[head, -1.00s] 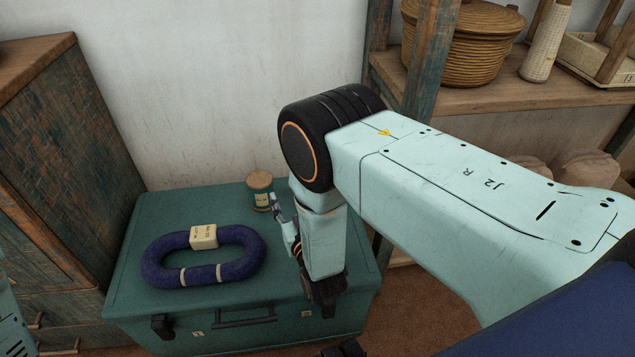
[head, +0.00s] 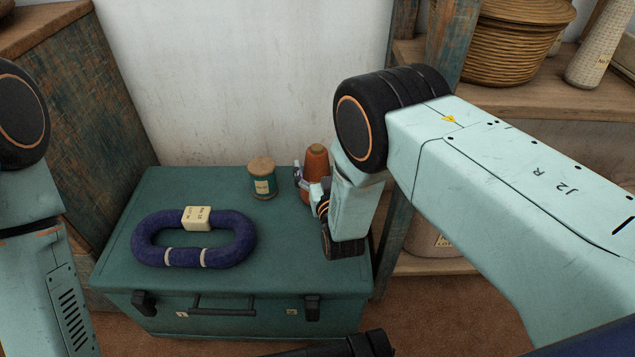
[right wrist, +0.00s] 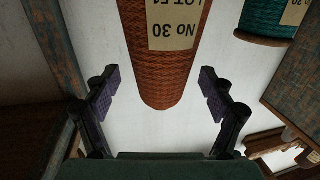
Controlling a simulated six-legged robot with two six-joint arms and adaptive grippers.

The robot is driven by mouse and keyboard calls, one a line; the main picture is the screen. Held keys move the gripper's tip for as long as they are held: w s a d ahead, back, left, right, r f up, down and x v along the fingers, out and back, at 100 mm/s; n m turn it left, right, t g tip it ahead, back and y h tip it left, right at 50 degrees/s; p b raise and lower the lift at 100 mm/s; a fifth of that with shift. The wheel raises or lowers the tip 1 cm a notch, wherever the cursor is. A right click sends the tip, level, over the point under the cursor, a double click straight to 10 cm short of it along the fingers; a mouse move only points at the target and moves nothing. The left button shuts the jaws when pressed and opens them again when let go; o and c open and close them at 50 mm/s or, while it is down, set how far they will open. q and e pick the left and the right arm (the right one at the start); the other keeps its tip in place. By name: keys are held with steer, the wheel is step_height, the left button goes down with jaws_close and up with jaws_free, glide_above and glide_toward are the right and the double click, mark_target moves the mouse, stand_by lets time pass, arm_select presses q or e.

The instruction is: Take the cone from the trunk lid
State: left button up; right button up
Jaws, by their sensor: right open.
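The cone (head: 317,160) is orange-brown and stands upright at the back right of the green trunk lid (head: 285,245), its lower part partly hidden by my right gripper. My right gripper (head: 310,190) is close in front of it. In the right wrist view the picture is turned over, and the cone (right wrist: 165,70) with its "No 30" label lies between the two open fingers (right wrist: 157,95). Gaps show on both sides, so neither pad appears to touch it. My left arm shows at the left edge, but its gripper is out of view.
A teal thread spool (head: 262,178) with a wooden top stands left of the cone. A dark blue yarn skein (head: 195,240) with a cream tag lies at the lid's left. A weathered post (head: 396,235) stands right of the trunk, beside shelves with a basket (head: 515,45).

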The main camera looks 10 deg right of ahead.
steer(key=shift+w, duration=0.8)
steer(key=shift+w+a, duration=0.15)
steer(key=shift+a, duration=0.05)
steer(key=shift+d, duration=0.1)
jaws_close()
